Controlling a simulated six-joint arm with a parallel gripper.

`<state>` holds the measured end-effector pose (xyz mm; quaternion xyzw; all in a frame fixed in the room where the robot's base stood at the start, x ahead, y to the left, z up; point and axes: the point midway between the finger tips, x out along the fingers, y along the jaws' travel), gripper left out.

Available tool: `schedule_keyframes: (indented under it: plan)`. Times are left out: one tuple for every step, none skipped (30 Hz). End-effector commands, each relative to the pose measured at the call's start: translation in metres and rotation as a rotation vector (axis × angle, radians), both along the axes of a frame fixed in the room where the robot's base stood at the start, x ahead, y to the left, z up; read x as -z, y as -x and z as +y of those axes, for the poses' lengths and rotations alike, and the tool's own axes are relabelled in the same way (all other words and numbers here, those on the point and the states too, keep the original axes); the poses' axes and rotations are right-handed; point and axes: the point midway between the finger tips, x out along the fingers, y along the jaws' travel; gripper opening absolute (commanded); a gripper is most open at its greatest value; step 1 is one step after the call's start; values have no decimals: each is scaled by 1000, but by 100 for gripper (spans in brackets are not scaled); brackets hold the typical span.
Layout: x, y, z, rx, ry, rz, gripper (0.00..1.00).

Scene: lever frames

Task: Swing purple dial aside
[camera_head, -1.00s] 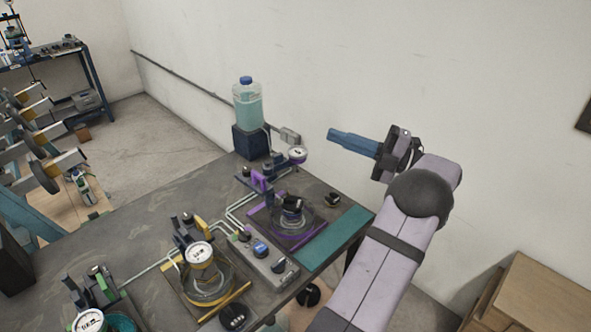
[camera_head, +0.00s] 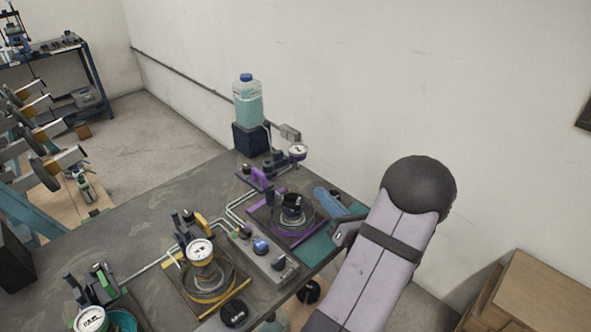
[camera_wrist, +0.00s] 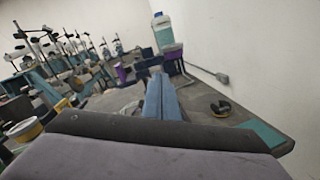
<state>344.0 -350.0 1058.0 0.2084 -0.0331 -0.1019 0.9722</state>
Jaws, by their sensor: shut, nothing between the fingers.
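The purple dial (camera_head: 298,152) is a round white-faced gauge with purple trim at the back of the purple station. It stands off to the back right of the round purple-ringed base (camera_head: 293,216), not above it. A purple bracket (camera_head: 261,178) stands to its left. My gripper (camera_head: 320,192) is low over the table's right part, right of the ringed base and in front of the dial, apart from the dial. Its blue fingers (camera_wrist: 156,82) are together and empty, pointing forward in the wrist view. I cannot clearly make out the dial there.
A bottle of pale liquid (camera_head: 248,100) stands on a dark block behind the dial. A yellow station (camera_head: 206,275) with its own gauge is to the left. A black knob (camera_wrist: 220,107) and a teal strip (camera_wrist: 262,136) lie right of my fingers. The wall is close behind.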

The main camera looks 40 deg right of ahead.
Motion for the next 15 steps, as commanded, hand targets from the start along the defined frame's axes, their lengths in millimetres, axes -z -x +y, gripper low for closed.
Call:
schedule_keyframes:
  plan:
    - [2,0,-1,3,78,26,0]
    - [3,0,-1,5,126,41,0]
    - [5,0,-1,6,185,59,0]
    - [5,0,-1,6,223,70,0]
    - [6,0,-1,6,258,80,0]
    - [6,0,-1,7,300,90,0]
    - [6,0,-1,7,325,95,0]
    - [6,0,-1,8,347,100,0]
    - [6,0,-1,8,370,105,0]
    - [6,0,-1,8,385,108,0]
    - [6,0,-1,8,395,110,0]
    - [6,0,-1,7,405,112,0]
    - [6,0,-1,8,410,113,0]
    - [6,0,-1,8,412,113,0]
    - [6,0,-1,8,413,114,0]
